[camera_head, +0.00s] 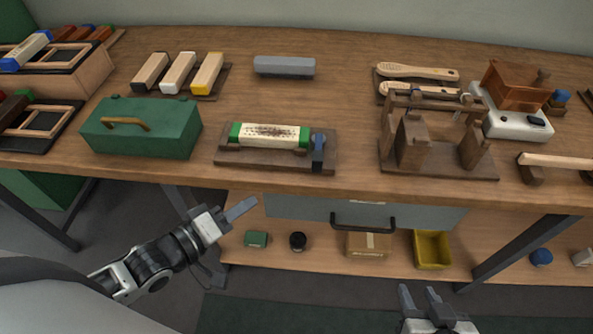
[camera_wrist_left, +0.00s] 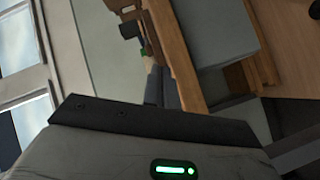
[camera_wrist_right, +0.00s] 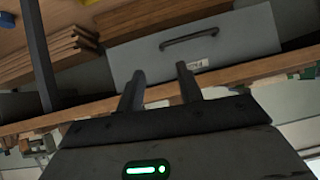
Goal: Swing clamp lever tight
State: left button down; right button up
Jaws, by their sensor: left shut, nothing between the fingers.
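The clamp (camera_head: 228,156) is a dark wooden base near the front edge of the bench. It holds a pale brush block (camera_head: 270,136) with dark hole rows between green ends. A blue lever (camera_head: 319,142) stands at its right end above a dark blue part. My left gripper (camera_head: 241,208) is shut and empty, in front of and below the bench edge, apart from the clamp. Its fingers also show in the left wrist view (camera_wrist_left: 163,88). My right gripper (camera_head: 420,291) is open and empty, low in front of the bench. Its spread fingers show in the right wrist view (camera_wrist_right: 159,85).
A green box (camera_head: 150,137) stands left of the clamp and a wooden stand (camera_head: 438,160) right of it. A grey block (camera_head: 284,67) lies behind. Below the bench top is a grey drawer (camera_head: 290,208) with a dark handle. A yellow bin (camera_head: 432,250) stands on the lower shelf.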

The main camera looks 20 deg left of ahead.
pick_arm(q)
jog(key=shift+w+a+r+n+t+h+b, duration=0.15)
jog(key=shift+w+a+r+n+h+b, duration=0.15)
jog(key=shift+r+n+h, duration=0.35)
jog(key=shift+w+a+r+n+t+h+b, duration=0.15)
jog(key=shift+a+r+n+h, duration=0.25)
jog(key=shift+n, duration=0.4)
jog(key=shift+w+a+r+n+t+h+b, duration=0.1)
jog(key=shift+a+r+n+h+b, duration=0.35)
jog(key=shift+n, duration=0.3)
pick_arm(e)
jog(key=shift+a+f, duration=0.15)
jog(key=shift+f, duration=0.25)
pick_arm(q)
jog(key=shift+d+r, duration=0.1)
send_near(318, 148)
jog(key=shift+w+d+r, duration=0.65)
jog(key=shift+d+r, duration=0.25)
jog(key=shift+w+d+p, duration=0.1)
jog(key=shift+d+p, duration=0.2)
jog(key=shift+d, duration=0.2)
pick_arm(e)
jog(key=shift+r, duration=0.15)
